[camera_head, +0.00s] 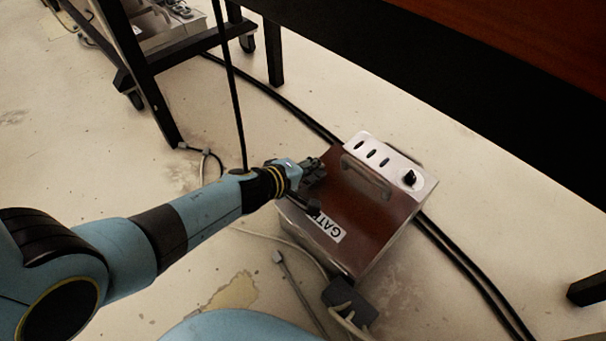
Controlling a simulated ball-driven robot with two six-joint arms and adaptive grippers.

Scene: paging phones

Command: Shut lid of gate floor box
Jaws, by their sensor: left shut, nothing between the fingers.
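The gate floor box (376,237) stands on the pale floor right of the picture's middle. Its reddish-brown lid (372,217) lies over the top and looks shut, or nearly so; I cannot tell if a small gap is left. The lid bears a metal handle (368,178) and a white label reading "GATE" (327,225), partly covered by my gripper. A pale panel (390,160) with slots and a black knob runs along the far edge. My left gripper (318,188) is shut and empty at the lid's left edge; I cannot tell if it touches. My right gripper is not in view.
Black cables (455,258) run along the floor behind the box. A black plug block (350,299) with cords lies in front of it. A black wheeled cart (150,95) stands at upper left, and a dark table (430,60) overhangs the upper right.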

